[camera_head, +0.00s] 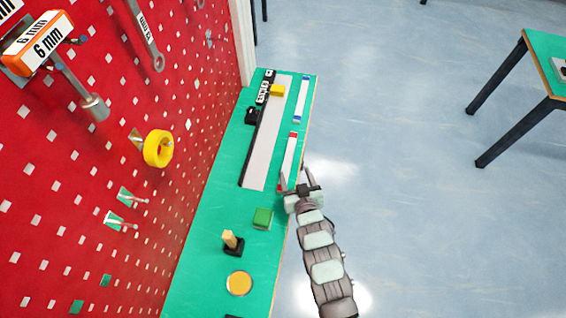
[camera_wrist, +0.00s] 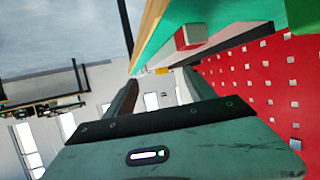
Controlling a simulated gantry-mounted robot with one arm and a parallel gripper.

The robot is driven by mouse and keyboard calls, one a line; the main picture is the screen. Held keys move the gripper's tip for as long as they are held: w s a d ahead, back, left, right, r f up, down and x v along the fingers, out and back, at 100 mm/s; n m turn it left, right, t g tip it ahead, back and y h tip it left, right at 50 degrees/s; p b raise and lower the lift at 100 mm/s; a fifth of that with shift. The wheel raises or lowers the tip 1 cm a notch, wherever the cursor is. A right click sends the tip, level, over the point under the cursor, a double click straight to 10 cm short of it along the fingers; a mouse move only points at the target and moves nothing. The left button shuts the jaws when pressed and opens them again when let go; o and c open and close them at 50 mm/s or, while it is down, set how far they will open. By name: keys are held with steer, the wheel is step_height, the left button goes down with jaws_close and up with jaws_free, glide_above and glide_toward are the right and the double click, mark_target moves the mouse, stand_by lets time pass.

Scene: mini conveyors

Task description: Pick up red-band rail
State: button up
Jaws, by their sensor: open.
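The red-band rail (camera_head: 289,158) is a slim white bar with a red band at its far end and red at its near end. It lies along the right edge of the green bench top. My gripper (camera_head: 297,176) is open and empty at the rail's near end, by the bench edge, and partly covers the view there. In the wrist view a red and white block end (camera_wrist: 190,37), seemingly the rail's end, shows above and beyond the spread fingers (camera_wrist: 160,82). I cannot tell whether the gripper touches it.
A blue-band rail (camera_head: 301,100) lies farther along the same edge. A pale conveyor strip (camera_head: 268,140) runs beside the rails, with a yellow block (camera_head: 277,91) on it. A green block (camera_head: 262,218) stands nearer.

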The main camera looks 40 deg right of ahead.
mark_target(288, 161)
steer(key=shift+x, duration=1.25)
steer(key=shift+w+d+f, duration=0.1)
steer(key=shift+w+f, duration=0.1)
steer(key=shift+w, duration=0.15)
steer(key=x, duration=0.4)
steer(key=shift+w+f+b, duration=0.1)
steer(key=shift+w+b, duration=0.2)
steer(key=shift+w, duration=0.1)
steer(key=shift+a, duration=0.25)
steer(key=shift+f, duration=0.1)
jaws_close()
